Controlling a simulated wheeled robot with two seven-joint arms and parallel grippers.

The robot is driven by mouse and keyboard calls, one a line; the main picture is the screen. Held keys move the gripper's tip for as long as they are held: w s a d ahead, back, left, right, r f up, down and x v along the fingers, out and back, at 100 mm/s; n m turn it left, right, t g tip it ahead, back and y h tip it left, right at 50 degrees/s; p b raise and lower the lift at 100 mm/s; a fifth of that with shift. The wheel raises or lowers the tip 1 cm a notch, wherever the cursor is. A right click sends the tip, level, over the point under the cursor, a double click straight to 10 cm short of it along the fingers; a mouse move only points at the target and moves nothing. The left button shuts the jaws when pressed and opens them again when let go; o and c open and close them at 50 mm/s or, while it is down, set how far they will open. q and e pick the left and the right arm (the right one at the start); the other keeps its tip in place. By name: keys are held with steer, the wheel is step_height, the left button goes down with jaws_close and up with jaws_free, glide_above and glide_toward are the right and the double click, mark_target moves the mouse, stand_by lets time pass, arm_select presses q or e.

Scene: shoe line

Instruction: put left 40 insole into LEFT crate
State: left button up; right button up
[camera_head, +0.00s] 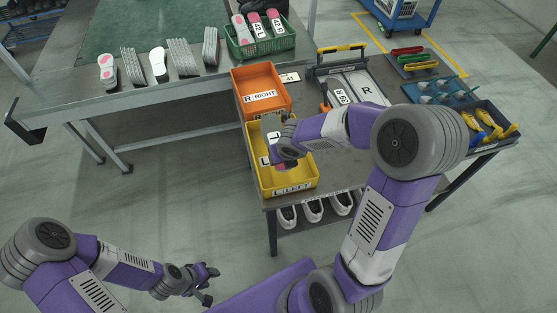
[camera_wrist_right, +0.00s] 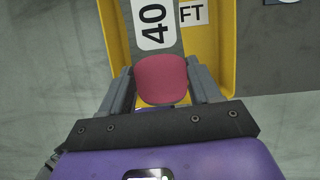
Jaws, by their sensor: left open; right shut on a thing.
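The insole (camera_wrist_right: 187,45) is grey with a red heel pad and a white "40" label. In the right wrist view its heel end lies between the two fingers of my right gripper (camera_wrist_right: 162,88), which is shut on it. The yellow LEFT crate (camera_wrist_right: 222,60) shows behind it. In the head view the yellow crate (camera_head: 292,187) stands on the table, and my right gripper (camera_head: 276,151) is over it, partly hiding its inside. I cannot tell whether the insole touches the crate. My left gripper (camera_head: 209,284) is open and empty, low at the front, away from the table.
An orange RIGHT crate (camera_head: 243,83) stands just behind the yellow one. A green basket (camera_head: 259,49) with insoles and rows of insoles (camera_head: 178,55) are on the back table. A grey case (camera_head: 345,66), a blue tray (camera_head: 437,90) and a dark bin (camera_head: 499,112) stand to the right. Shoes (camera_head: 314,210) sit underneath.

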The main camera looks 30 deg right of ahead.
mark_target(281, 176)
step_height(281, 176, down, 10)
steer(key=b, duration=0.7)
steer(key=shift+r, duration=0.15)
steer(key=o, duration=1)
steer(key=shift+o, duration=0.2)
steer(key=p+v, duration=0.7)
steer(key=v, duration=0.5)
steer(key=shift+p, duration=0.35)
